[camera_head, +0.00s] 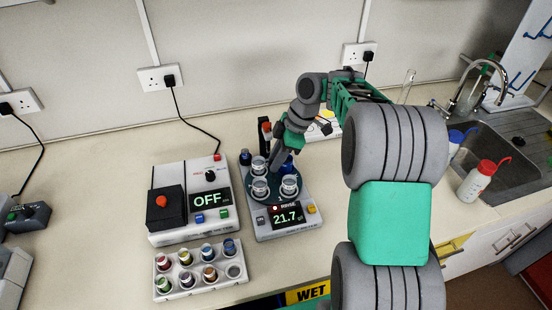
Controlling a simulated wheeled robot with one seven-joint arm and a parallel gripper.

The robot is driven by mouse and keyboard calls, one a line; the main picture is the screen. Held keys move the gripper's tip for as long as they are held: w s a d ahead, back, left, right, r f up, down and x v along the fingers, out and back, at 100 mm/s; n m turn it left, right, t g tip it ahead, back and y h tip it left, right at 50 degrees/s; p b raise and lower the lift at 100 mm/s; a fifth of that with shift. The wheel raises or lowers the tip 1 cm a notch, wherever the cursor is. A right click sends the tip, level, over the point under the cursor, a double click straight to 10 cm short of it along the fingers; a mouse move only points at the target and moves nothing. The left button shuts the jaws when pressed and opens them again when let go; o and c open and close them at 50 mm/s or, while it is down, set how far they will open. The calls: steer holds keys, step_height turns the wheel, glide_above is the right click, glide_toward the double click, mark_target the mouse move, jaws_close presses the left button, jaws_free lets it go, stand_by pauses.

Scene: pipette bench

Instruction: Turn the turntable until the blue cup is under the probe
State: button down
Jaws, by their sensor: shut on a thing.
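The turntable (274,196) is a dark disc on a grey base whose display reads "RINSE" and 21.7. Several clear-topped cups stand on it, including a front left cup (260,188), a front right cup (289,185) and a back left cup (259,166). A blue thing (289,164), perhaps the blue cup, shows at the back right, partly behind my gripper. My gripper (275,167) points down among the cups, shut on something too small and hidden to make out. A black upright with an orange part (265,132), possibly the probe's stand, rises behind the disc; the probe tip cannot be made out.
A device (220,228) reading "OFF" stands close on the left. In front of it is a white rack (175,297) of coloured vials. A small dark blue item (245,157) is by the turntable's back left. A red-capped bottle (477,182) stands near the sink at right.

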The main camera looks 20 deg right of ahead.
steer(key=shift+w+n+g+p, duration=0.1)
steer(key=shift+n+g+p, duration=0.45)
steer(key=shift+n, duration=0.85)
steer(key=shift+w+n+g+p, duration=0.1)
steer(key=shift+n+g+p, duration=0.4)
steer(key=shift+n, duration=0.9)
steer(key=shift+n+h, duration=0.3)
steer(key=shift+n, duration=0.2)
steer(key=c, duration=1.1)
jaws_free()
steer(key=shift+c, duration=0.2)
